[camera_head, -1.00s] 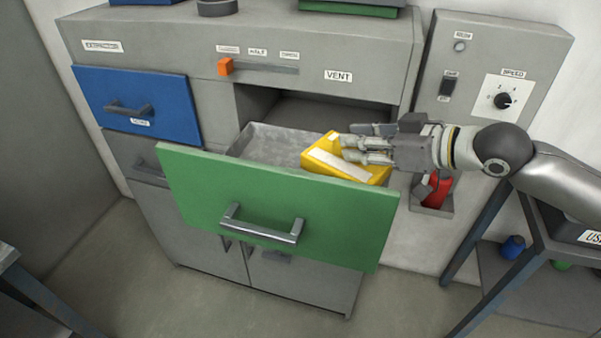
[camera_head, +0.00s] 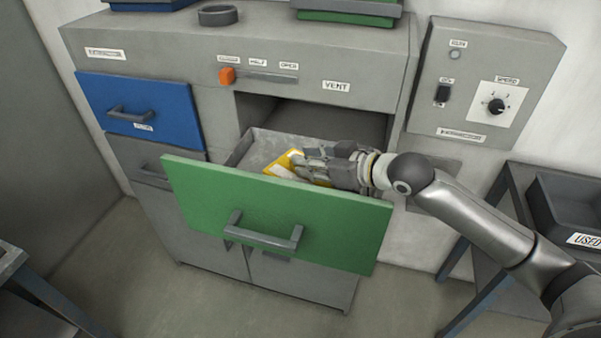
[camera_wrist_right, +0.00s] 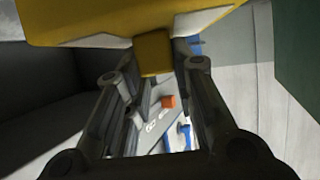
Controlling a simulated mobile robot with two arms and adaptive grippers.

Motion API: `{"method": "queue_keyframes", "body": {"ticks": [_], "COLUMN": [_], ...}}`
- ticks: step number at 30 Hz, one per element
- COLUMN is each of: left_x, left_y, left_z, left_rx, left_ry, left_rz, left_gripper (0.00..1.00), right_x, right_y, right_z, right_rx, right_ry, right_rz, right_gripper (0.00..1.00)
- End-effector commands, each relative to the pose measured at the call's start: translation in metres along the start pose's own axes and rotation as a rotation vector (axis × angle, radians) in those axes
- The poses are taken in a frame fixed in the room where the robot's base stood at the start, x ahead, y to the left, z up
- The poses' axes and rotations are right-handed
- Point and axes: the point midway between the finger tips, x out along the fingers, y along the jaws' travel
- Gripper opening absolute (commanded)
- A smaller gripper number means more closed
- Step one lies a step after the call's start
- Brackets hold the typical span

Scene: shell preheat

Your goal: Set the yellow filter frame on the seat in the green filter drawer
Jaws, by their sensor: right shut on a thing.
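The green filter drawer (camera_head: 275,210) stands pulled out of the grey cabinet, its grey tray (camera_head: 262,148) open at the top. The yellow filter frame (camera_head: 284,162) is inside the drawer opening, tilted, with its lower part hidden behind the green front. My right gripper (camera_head: 308,164) is shut on the frame and reaches into the drawer from the right. In the right wrist view the yellow frame (camera_wrist_right: 100,22) fills the top, with a yellow tab (camera_wrist_right: 153,52) between the fingers. The seat is hidden, and I cannot tell whether the frame touches it. My left gripper is out of view.
A blue drawer (camera_head: 140,112) is shut at the left. The vent slider with an orange knob (camera_head: 227,76) is above the opening. A control box (camera_head: 487,80) hangs at the right. A dark bin marked USED (camera_head: 570,215) sits on a stand at the right.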

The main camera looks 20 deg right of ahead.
Motion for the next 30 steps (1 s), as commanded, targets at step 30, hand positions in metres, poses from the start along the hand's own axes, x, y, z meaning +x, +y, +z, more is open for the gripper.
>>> {"method": "queue_keyframes", "body": {"ticks": [30], "left_x": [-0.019], "left_y": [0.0], "left_z": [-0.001], "left_rx": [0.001], "left_ry": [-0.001], "left_rz": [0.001], "left_gripper": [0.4], "right_x": [0.046], "right_y": [-0.003], "right_z": [0.048], "right_rx": [-0.002], "right_ry": [0.002], "right_rz": [0.002], "right_gripper": [0.33]}}
